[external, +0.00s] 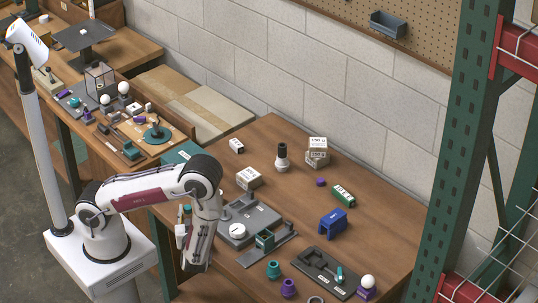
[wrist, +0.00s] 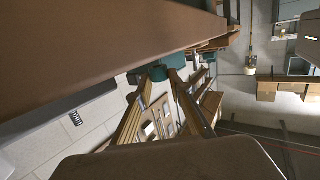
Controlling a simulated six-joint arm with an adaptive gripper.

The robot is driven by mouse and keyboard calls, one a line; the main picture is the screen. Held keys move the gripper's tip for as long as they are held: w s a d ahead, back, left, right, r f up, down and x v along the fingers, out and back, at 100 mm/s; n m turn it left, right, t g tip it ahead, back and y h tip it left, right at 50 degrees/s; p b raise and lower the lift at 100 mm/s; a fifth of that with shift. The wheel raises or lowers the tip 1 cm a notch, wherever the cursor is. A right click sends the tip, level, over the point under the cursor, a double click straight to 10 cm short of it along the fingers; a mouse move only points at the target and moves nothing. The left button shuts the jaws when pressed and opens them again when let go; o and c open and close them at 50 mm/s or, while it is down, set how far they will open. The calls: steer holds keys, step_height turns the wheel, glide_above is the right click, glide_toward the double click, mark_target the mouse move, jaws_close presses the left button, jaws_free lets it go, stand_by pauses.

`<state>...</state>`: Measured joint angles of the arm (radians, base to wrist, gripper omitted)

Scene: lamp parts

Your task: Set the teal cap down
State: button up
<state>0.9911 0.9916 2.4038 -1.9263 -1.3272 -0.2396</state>
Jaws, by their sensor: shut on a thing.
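In the wrist view my gripper (wrist: 166,75) is shut on the teal cap (wrist: 158,72), which sits at the fingertips and is partly hidden by them. In the external view my forearm hangs down at the table's left edge. My gripper and the held cap are hard to make out there. A teal part with a ribbed look (external: 273,270) stands on the table near the front, beside a purple one (external: 288,288).
A grey tray (external: 262,219) with a white round part (external: 238,230) lies beside my arm.

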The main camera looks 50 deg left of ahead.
steer(key=shift+f, duration=0.85)
steer(key=shift+f, duration=0.15)
steer(key=o, duration=0.8)
steer(key=shift+d, duration=0.15)
steer(key=shift+v, duration=0.8)
steer(key=v, duration=0.3)
steer(key=shift+s+f, duration=0.25)
steer(key=shift+v, duration=1.35)
steer(key=shift+o, duration=0.4)
